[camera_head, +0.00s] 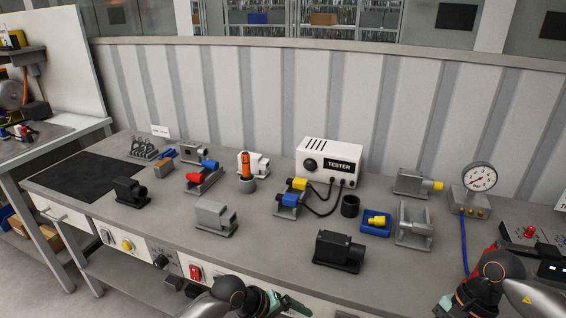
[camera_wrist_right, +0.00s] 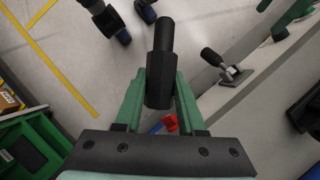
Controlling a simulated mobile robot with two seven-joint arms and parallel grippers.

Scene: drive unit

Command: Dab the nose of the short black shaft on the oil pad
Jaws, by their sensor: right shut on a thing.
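My right gripper (camera_wrist_right: 161,82) is shut on a short black shaft (camera_wrist_right: 163,38) in the right wrist view. The shaft has a thick faceted body between the green fingers and a thinner round end pointing away from the palm. The floor and a bench edge show behind it. In the head view, only part of my right wrist shows at the bottom right, and the shaft is not visible there. My left gripper (camera_head: 288,304) is partly in view at the bottom edge; its opening is unclear. A small blue tray (camera_head: 388,230) with a yellow piece lies on the bench; I cannot tell whether it is the oil pad.
The grey bench (camera_head: 277,252) carries several housings, including a black one (camera_head: 339,251) near the front. A white tester (camera_head: 330,158), a black ring (camera_head: 350,206) and a dial gauge (camera_head: 480,178) stand farther back. A dark mat (camera_head: 88,176) lies at left.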

